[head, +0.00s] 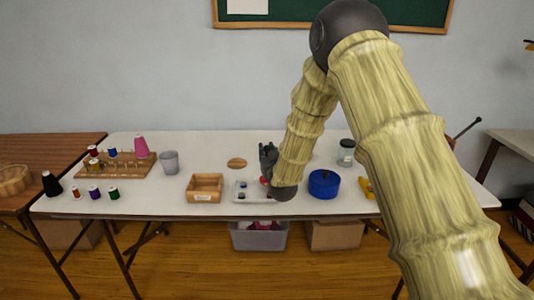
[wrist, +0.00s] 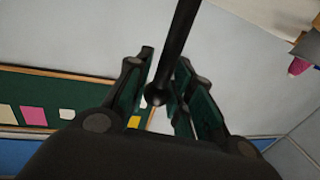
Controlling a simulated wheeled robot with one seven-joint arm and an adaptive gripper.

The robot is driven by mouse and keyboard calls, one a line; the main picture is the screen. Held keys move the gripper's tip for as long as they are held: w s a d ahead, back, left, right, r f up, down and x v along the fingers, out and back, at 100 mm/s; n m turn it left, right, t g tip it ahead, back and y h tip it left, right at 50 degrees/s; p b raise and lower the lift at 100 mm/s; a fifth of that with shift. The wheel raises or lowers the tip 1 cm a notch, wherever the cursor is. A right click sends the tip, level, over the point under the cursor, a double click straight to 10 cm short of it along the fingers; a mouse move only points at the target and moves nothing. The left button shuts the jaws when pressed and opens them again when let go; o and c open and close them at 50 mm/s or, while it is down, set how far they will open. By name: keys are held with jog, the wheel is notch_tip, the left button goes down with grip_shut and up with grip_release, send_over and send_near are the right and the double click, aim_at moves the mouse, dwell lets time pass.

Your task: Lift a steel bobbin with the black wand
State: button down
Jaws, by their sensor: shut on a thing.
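My gripper (wrist: 165,62) is shut on the black wand (wrist: 177,40), a thin dark rod with a rounded end between the fingers in the wrist view. In the head view my gripper (head: 268,160) is over the right part of a shallow white tray (head: 246,202) on the table. Small blue and dark pieces (head: 242,185) lie in the tray. They are too small to tell which is a steel bobbin. My arm hides the tray's right end. I cannot make out the wand in the head view.
A wooden box (head: 205,188) stands left of the tray and a round blue tin (head: 323,184) right of it. A glass jar (head: 346,153), grey cup (head: 169,162) and wooden thread rack (head: 121,166) stand farther out. A dark rod (head: 468,127) sticks out behind my arm.

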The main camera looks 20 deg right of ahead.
jog(key=shift+r+p, duration=1.45)
jog(key=shift+r, duration=1.9)
